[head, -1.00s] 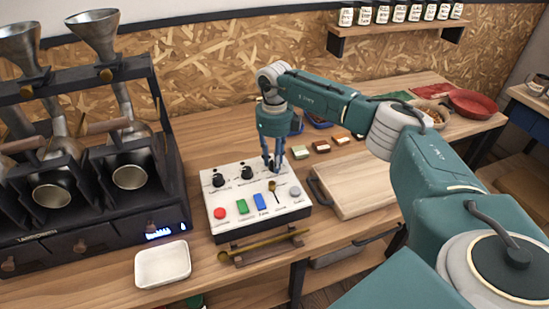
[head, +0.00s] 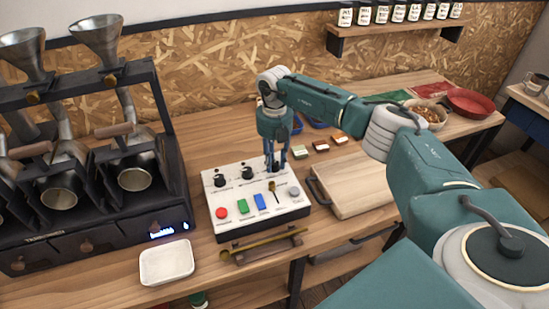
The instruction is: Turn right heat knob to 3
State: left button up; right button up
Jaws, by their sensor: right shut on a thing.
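A white control box (head: 237,203) stands on the wooden bench. Two black knobs show along its back edge, the left knob (head: 219,180) and the middle knob (head: 247,172). My right gripper (head: 276,165) points down at the back right of the box, with its fingers shut around the right heat knob. That knob is mostly hidden by the fingers, so its pointer and setting cannot be read. My left gripper is not in view.
The box also has a red button (head: 221,212), green (head: 242,206) and blue (head: 259,201) switches, a small lever (head: 273,188) and a grey button (head: 294,191). A black roaster (head: 90,190) stands left, a wooden board (head: 350,184) right. A white dish (head: 166,262) lies in front.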

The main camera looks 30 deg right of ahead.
aim_at(275, 162)
jog(key=m+p, duration=0.1)
jog(key=m, duration=0.2)
jog(key=shift+r+m, duration=0.1)
jog(key=shift+m, duration=0.2)
jog(key=shift+m+p, duration=0.75)
jog(key=shift+m, duration=1.15)
jog(key=o, duration=1.2)
jog(key=shift+c, duration=0.2)
notch_tip(275, 162, up, 12)
